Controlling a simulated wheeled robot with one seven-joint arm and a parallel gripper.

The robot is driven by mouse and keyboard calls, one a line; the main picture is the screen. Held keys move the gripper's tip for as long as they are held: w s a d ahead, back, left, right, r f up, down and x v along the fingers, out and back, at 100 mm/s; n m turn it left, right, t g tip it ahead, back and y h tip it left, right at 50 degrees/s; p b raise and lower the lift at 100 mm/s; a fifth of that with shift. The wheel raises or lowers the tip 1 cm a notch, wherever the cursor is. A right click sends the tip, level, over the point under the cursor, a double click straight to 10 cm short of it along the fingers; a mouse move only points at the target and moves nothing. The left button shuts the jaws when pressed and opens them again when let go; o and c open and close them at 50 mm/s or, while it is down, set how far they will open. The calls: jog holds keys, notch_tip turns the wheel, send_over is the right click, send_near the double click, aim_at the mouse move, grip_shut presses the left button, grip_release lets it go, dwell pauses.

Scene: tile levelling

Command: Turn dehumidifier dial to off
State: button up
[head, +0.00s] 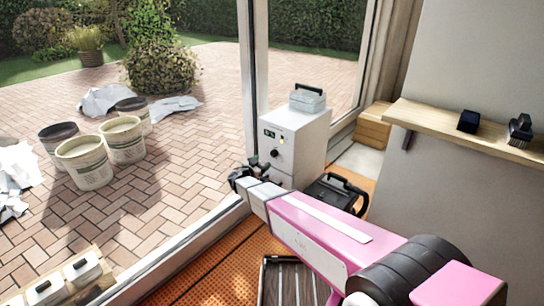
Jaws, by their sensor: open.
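The dehumidifier (307,143) is a white upright box standing on the floor by the glass door frame. Its front has a small dark display with green marks (269,133) and a round black dial (274,153) below it. The dial's pointer direction is too small to read. My gripper (240,173) is open, at the end of my pink arm, just left of and below the dial. It looks apart from the dial, though the depth between them is hard to judge. The arm hides the lower front of the dehumidifier.
A light box with a black handle (307,99) sits on top of the dehumidifier. A black case (337,192) lies right of it. A wooden shelf (440,117) with a dark block (468,121) and a brush (519,131) juts from the right wall. Buckets (84,166) stand on the patio outside.

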aim_at(273, 154)
jog(key=x, duration=0.8)
jog(key=shift+w, duration=0.1)
jog(key=c, duration=0.9)
